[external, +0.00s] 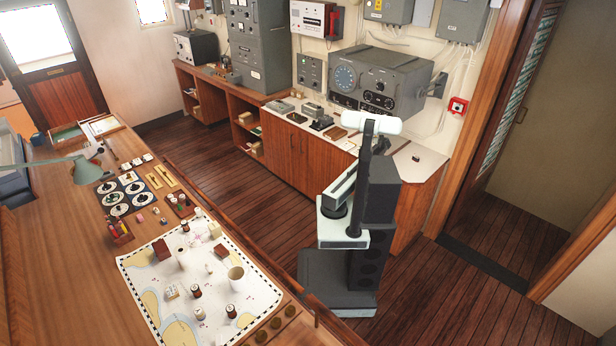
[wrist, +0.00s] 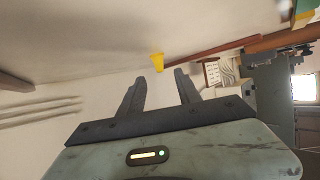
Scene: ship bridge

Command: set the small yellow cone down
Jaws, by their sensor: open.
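The small yellow cone (wrist: 157,62) shows in the wrist view against a pale surface, just past the tips of my gripper (wrist: 160,78). My gripper's two dark fingers are apart, with nothing between them. The cone appears apart from both fingers; how far beyond them it is, I cannot tell. I cannot make out the cone in the external view, where my arm and column stand in front of the wall counter. The fingers are not clear there either.
A white-topped counter (external: 423,160) with wooden doors runs along the wall behind my arm, carrying grey radio equipment (external: 382,82). A wooden chart table (external: 90,225) at left holds a chart (external: 245,318) with mugs, bottles and blocks. Open floor (external: 235,165) lies between them.

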